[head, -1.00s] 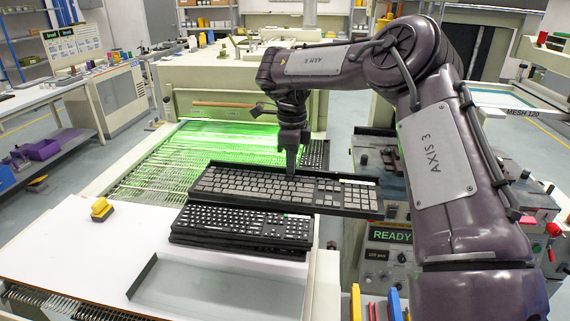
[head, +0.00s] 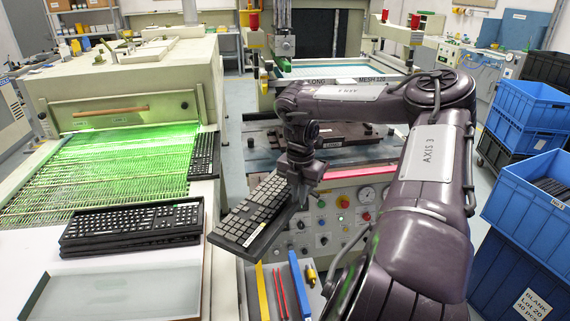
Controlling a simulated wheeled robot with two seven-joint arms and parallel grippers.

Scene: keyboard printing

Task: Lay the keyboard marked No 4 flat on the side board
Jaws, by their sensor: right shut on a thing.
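My right gripper (head: 299,190) is shut on a dark keyboard with grey keys (head: 250,216). It grips the keyboard near one end and holds it in the air, slanted in the picture, between the white board on the left and the control panel. No number is readable on it. A stack of black keyboards with white legends (head: 132,223) lies on the white board (head: 172,266). Another keyboard (head: 203,156) lies at the right edge of the green-lit belt. I cannot tell for sure which surface is the side board. My left gripper is not in view.
A shallow grey tray (head: 85,292) lies in front of the stack. The control panel (head: 345,215) and the press bed (head: 345,150) stand behind the held keyboard. Coloured strip tools (head: 280,290) stand below it. Blue crates (head: 530,205) are stacked at the right.

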